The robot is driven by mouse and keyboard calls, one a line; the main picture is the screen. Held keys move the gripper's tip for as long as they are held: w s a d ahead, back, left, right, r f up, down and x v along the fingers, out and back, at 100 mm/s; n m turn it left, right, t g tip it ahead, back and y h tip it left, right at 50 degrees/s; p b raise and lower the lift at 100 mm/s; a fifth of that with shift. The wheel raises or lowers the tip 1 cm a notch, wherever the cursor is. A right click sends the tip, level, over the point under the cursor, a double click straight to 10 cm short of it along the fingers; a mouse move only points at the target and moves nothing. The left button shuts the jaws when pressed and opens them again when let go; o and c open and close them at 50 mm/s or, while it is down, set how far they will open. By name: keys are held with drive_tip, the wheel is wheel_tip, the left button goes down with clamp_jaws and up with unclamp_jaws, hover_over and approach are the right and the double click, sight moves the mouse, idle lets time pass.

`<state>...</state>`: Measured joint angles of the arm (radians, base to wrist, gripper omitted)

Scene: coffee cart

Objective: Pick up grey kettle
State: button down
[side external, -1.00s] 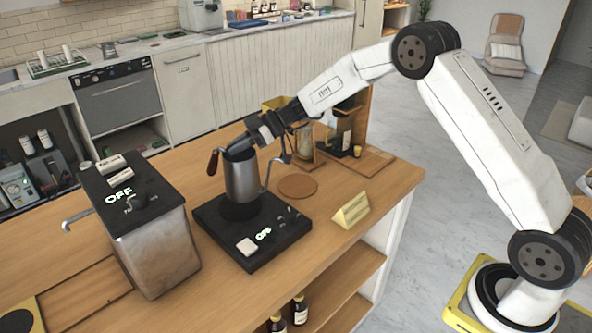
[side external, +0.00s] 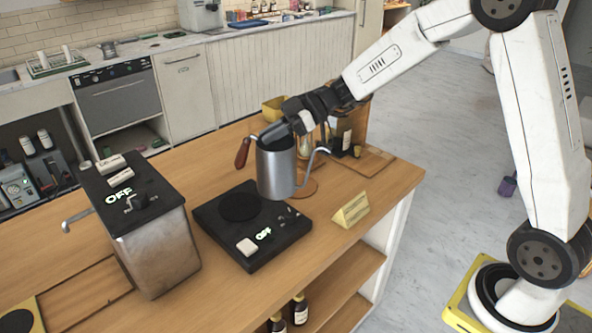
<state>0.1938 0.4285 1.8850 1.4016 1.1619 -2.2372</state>
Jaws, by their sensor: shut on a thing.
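The grey kettle (side external: 276,172) is a metal pot with a thin curved spout on its right and a red-brown handle piece on its left. It hangs upright in the air, in front of the right part of the black hot plate (side external: 215,222) in this view. My gripper (side external: 275,135) is at the kettle's top and shut on it; the fingertips are partly hidden by the rim, so the exact contact spot is unclear. The round burner of the hot plate is bare.
A metal box with a tap (side external: 155,245) stands left of the hot plate. A yellow folded sign (side external: 351,210) is at the right. A round wooden coaster (side external: 305,187), partly hidden, lies behind the kettle. A wooden stand with bottles (side external: 350,130) is at the back right.

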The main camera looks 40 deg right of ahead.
drive_tip(key=shift+s+r, duration=0.2)
drive_tip(key=shift+s, duration=0.05)
drive_tip(key=shift+d, duration=0.15)
idle(0.4)
